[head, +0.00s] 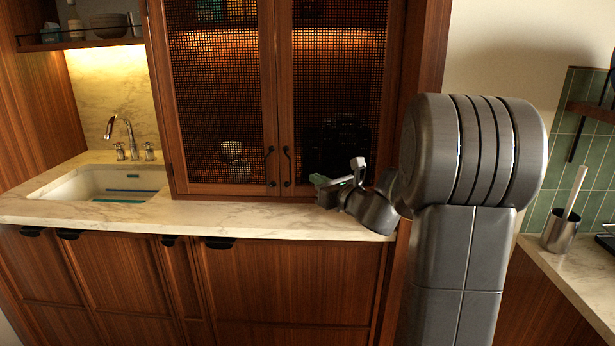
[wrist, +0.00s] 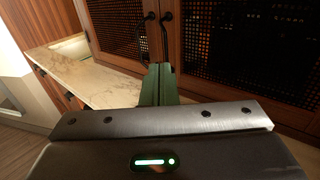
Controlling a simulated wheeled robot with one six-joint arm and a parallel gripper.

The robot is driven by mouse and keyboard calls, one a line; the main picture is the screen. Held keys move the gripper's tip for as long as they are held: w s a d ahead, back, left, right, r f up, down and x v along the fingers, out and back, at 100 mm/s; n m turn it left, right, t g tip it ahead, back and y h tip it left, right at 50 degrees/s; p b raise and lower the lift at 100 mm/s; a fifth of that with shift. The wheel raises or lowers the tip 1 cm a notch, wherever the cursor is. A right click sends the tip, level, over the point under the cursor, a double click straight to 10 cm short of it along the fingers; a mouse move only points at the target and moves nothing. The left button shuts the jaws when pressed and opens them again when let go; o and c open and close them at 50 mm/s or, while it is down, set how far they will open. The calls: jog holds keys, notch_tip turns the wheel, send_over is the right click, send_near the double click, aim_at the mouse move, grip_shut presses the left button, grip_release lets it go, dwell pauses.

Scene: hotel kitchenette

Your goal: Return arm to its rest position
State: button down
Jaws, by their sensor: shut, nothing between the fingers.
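My gripper (head: 338,180) shows in the head view in front of the right mesh cabinet door, just above the front edge of the marble counter (head: 270,216). My arm comes in from the right side of that view. In the wrist view the green fingers of my gripper (wrist: 160,72) are together with nothing between them. They point toward the cabinet doors (wrist: 235,35) and their dark handles. Both doors (head: 280,95) are closed.
A sink (head: 100,183) with a faucet (head: 122,135) is set in the counter at left. A shelf with bowls (head: 108,25) hangs above it. A metal cup (head: 561,230) with a utensil stands on the right counter. The counter between sink and gripper is clear.

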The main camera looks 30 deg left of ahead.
jog(key=shift+v, duration=1.1)
jog(key=shift+a, duration=0.1)
jog(key=w+p+x, duration=0.1)
jog(key=x, duration=1.3)
jog(key=shift+d+p, duration=0.3)
